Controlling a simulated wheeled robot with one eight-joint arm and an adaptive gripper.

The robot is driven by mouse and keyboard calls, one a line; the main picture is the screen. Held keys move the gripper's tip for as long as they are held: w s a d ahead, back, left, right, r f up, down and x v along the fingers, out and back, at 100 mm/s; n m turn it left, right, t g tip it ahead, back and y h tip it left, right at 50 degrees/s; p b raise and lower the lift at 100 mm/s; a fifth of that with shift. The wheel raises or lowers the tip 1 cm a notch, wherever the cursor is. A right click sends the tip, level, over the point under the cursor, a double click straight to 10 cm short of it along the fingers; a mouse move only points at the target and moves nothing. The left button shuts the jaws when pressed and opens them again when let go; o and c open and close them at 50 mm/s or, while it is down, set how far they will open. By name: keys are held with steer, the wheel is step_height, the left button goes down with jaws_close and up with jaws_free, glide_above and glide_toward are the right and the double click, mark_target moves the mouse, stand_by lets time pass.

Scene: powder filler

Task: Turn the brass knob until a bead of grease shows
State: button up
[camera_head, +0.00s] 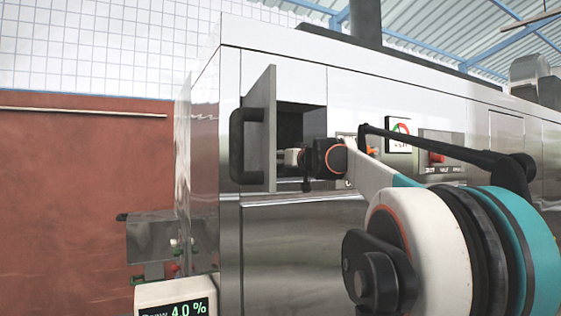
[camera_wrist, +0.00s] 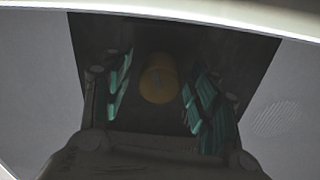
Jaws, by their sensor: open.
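The brass knob (camera_wrist: 158,80) shows as a dull yellow round end, dim, inside a dark recess in the wrist view. My gripper (camera_wrist: 157,92) is open, with one green-padded finger on each side of the knob. Gaps show between the pads and the knob, so I see no contact. In the head view my wrist reaches to the open hatch (camera_head: 302,126) in the machine's side, and the knob cannot be made out there. No bead of grease is visible in either view.
The hatch door (camera_head: 259,128) stands open with a black handle, close left of my wrist. A display reading 4.0 % (camera_head: 176,306) stands at lower left. Pale metal surrounds the recess.

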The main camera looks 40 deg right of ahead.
steer(key=shift+s, duration=0.1)
steer(key=shift+c, duration=0.7)
steer(key=c, duration=0.9)
steer(key=shift+m, duration=0.3)
steer(key=m, duration=0.6)
steer(key=shift+p, duration=0.3)
steer(key=m, duration=0.3)
steer(key=shift+m, duration=2.2)
